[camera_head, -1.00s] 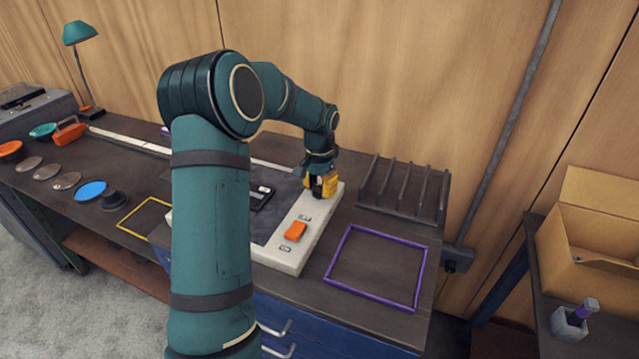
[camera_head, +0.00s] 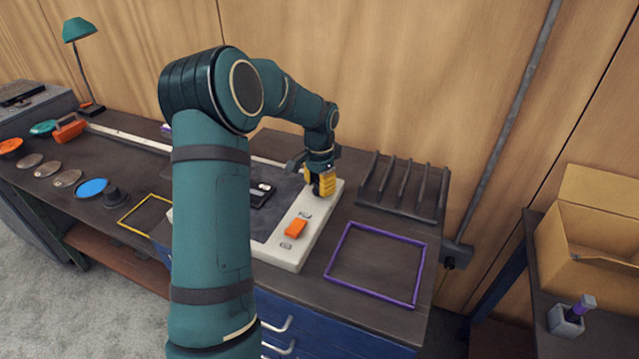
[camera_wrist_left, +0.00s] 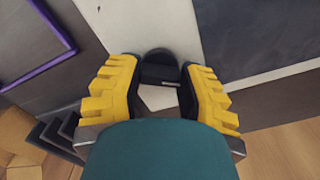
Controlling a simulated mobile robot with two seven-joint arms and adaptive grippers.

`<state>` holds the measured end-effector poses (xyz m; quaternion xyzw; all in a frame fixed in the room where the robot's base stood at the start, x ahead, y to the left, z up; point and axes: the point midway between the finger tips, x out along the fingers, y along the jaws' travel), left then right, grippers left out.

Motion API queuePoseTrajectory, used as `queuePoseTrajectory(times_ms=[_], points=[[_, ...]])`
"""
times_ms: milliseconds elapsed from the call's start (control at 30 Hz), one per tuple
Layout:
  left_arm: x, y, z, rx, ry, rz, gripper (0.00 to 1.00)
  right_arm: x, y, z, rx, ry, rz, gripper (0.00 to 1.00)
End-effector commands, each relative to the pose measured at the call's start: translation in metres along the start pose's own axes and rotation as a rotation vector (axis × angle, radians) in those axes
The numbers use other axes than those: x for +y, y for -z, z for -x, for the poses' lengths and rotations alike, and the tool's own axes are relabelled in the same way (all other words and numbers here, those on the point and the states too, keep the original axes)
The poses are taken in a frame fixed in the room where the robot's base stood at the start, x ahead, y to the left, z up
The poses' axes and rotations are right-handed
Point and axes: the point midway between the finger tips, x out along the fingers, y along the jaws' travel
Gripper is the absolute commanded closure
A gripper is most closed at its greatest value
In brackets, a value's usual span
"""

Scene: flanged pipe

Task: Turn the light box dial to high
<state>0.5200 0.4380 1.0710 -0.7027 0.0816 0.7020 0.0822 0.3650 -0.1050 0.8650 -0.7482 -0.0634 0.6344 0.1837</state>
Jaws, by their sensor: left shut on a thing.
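The light box (camera_head: 285,252) lies on the workbench, with a white frame and a dark panel. Its dial is hidden in the head view; in the wrist view the dial (camera_wrist_left: 160,72) is a black round knob with a small pale mark on it. My left gripper (camera_head: 320,188) points down at the box's far right corner. In the wrist view its yellow fingers (camera_wrist_left: 160,86) stand on both sides of the dial, shut on it. The dial's setting cannot be read. My right gripper is out of view.
An orange rocker switch (camera_head: 296,229) sits on the box's right strip. A dark slotted rack (camera_head: 400,206) stands close to the right of my gripper. A purple square outline (camera_head: 332,263) marks free bench at the front right. A yellow outline (camera_head: 134,212) lies left.

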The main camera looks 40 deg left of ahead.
Motion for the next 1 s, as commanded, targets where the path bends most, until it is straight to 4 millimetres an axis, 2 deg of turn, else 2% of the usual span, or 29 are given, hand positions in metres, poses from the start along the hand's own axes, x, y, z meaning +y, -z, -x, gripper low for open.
queuePoseTrajectory(times_ms=[33, 100, 500, 667, 1000], points=[[0.001, -0.001, -0.003, -0.006, -0.004, -0.001, 0.48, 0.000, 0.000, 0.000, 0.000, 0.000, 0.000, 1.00], [0.001, -0.001, -0.002, -0.005, -0.004, -0.001, 0.29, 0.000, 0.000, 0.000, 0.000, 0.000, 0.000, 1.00], [0.000, 0.000, 0.006, 0.000, 0.000, 0.001, 0.29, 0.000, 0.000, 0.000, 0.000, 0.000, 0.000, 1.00], [0.000, 0.001, 0.030, 0.003, 0.001, 0.000, 0.29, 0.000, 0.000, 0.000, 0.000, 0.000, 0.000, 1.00], [0.000, 0.001, 0.096, 0.001, 0.000, 0.001, 0.29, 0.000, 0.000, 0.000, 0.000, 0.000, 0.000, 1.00]])
